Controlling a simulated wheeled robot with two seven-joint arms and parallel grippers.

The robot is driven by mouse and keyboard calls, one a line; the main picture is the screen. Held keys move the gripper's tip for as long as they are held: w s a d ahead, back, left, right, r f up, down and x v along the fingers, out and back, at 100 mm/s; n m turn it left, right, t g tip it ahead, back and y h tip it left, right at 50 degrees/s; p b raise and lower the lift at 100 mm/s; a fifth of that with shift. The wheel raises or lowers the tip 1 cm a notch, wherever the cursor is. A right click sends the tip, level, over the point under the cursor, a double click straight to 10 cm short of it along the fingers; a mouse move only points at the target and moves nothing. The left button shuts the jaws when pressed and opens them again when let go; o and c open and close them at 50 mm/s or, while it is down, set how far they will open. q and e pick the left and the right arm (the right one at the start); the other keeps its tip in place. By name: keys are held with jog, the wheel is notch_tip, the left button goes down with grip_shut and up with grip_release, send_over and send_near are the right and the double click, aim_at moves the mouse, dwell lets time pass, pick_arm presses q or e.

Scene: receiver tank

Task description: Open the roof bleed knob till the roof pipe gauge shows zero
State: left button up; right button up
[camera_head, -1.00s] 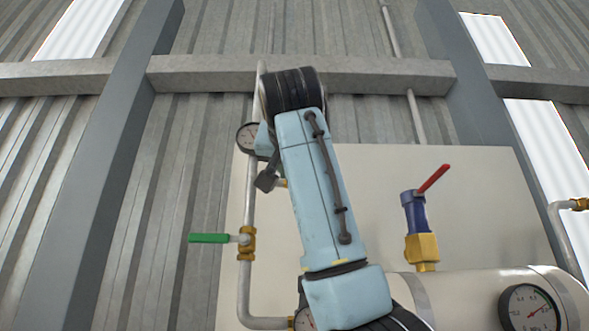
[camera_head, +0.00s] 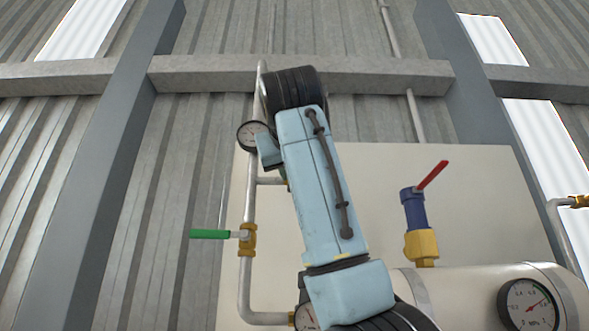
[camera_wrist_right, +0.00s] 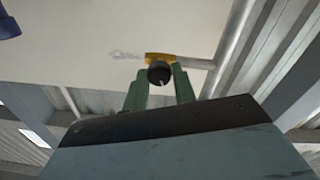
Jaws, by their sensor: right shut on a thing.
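The bleed knob (camera_wrist_right: 159,75) is a dark round knob on a brass valve (camera_wrist_right: 175,62) in the right wrist view. My right gripper (camera_wrist_right: 160,82) is shut on it, with one green finger on each side. A faint pale plume (camera_wrist_right: 125,55) shows beside the brass valve. In the head view my arm hides the knob and gripper. The roof pipe gauge (camera_head: 252,135) is a round white dial on the upright pipe, left of my wrist; its needle is too small to read surely. My left gripper is not in view.
A green lever valve (camera_head: 210,234) sits on the upright pipe (camera_head: 244,285). A blue and brass valve with a red lever (camera_head: 433,175) stands on the cream tank (camera_head: 460,285). The tank gauge (camera_head: 530,306) is at lower right. A cream panel (camera_head: 480,200) stands behind.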

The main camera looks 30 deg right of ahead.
jog(key=shift+f+n+t+y+b, duration=0.1)
jog(key=shift+n+t+y+b, duration=0.25)
jog(key=shift+n, duration=5.1)
jog(key=shift+f+n+t+y+b, duration=0.15)
jog(key=shift+n+b, duration=0.25)
jog(key=shift+n, duration=5.05)
jog(key=shift+r, duration=0.1)
jog(key=o, duration=1)
jog(key=b+v, duration=0.4)
jog(key=v, duration=0.9)
jog(key=shift+s, duration=0.2)
